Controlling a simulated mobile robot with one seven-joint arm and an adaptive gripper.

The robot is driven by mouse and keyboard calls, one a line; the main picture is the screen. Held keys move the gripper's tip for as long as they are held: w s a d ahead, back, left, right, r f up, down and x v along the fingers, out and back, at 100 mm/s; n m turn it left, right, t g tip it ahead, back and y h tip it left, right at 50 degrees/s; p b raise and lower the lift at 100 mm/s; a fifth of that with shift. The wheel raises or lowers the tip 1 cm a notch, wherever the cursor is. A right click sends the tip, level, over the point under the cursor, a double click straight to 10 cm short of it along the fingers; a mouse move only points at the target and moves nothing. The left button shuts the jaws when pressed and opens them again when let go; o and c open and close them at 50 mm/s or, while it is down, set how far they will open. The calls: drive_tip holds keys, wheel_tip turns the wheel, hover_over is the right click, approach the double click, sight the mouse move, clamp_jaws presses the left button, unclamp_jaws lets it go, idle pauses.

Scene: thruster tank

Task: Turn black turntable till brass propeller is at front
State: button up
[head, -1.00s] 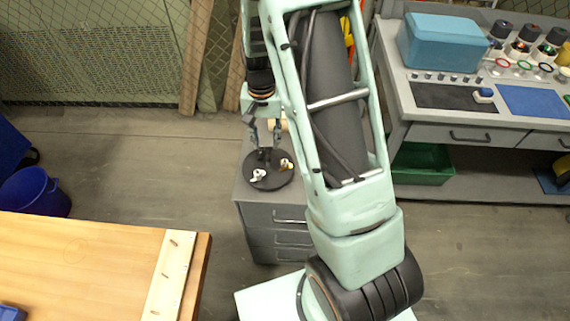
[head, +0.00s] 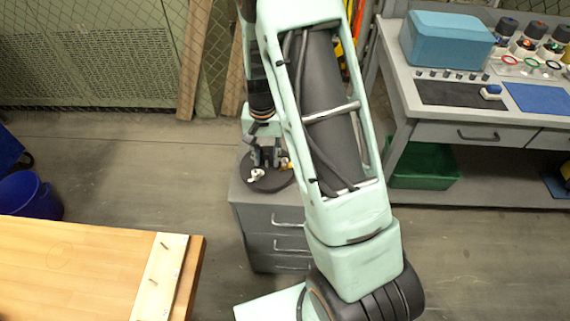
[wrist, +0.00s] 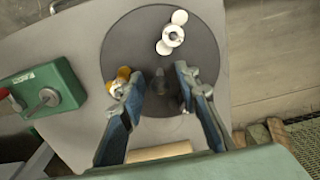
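The black turntable (wrist: 150,50) is a round disc on top of a grey cabinet; it also shows in the head view (head: 262,185), partly behind my gripper. The brass propeller (wrist: 122,80) is near the disc's left edge in the wrist view, right beside my left finger; I cannot tell whether they touch. A white propeller (wrist: 172,34) lies near the disc's top edge in the wrist view, and at its front left in the head view (head: 257,174). My gripper (wrist: 166,72) is open over the disc. A dark upright piece (wrist: 186,90) shows between its fingers.
A green box with knobs (wrist: 45,92) sits left of the disc in the wrist view. A pale wooden cylinder (wrist: 160,151) is close below the fingers there. In the head view, a workbench (head: 470,132) stands right and a wooden table (head: 70,265) front left.

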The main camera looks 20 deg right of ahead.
clamp_jaws()
drive_tip(key=shift+m+p, duration=0.35)
drive_tip(key=shift+m, duration=1.35)
drive_tip(key=shift+r+m+p, duration=0.1)
drive_tip(key=shift+m+p, duration=0.2)
drive_tip(key=shift+m, duration=0.3)
drive_tip(key=shift+m+p, duration=0.35)
drive_tip(key=shift+m, duration=0.75)
drive_tip(key=shift+m+p, duration=0.75)
drive_tip(key=shift+m, duration=0.95)
